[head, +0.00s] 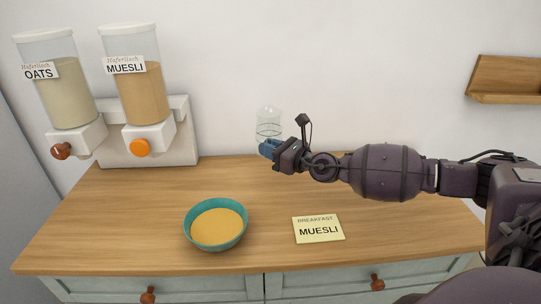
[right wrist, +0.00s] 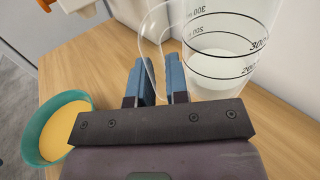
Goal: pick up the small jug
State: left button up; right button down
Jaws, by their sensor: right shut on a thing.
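The small jug (head: 268,118) is clear, with dark measuring lines, and shows upright against the wall in the head view. In the right wrist view the jug (right wrist: 225,70) is close up, with a pale liquid low inside. My right gripper (head: 267,149) is shut on the jug's handle, its blue fingers (right wrist: 158,75) on either side of it. My left gripper is not in view.
A teal bowl (head: 188,231) with orange-yellow contents stands on the wooden counter (head: 130,215), beside a yellow "BREAKFAST MUESLI" card (head: 318,229). Oats (head: 67,90) and muesli (head: 142,88) dispensers stand at the back left. A wooden shelf (head: 506,80) is on the right wall.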

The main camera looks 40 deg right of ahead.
aim_at(269, 128)
notch_tip(269, 128, up, 6)
jog(key=shift+r+p, duration=0.2)
jog(key=shift+p, duration=0.85)
jog(key=shift+r+p, duration=0.45)
jog(key=shift+r, duration=2)
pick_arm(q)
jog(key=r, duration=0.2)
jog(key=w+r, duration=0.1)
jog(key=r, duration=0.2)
pick_arm(e)
jog(key=shift+r, duration=0.15)
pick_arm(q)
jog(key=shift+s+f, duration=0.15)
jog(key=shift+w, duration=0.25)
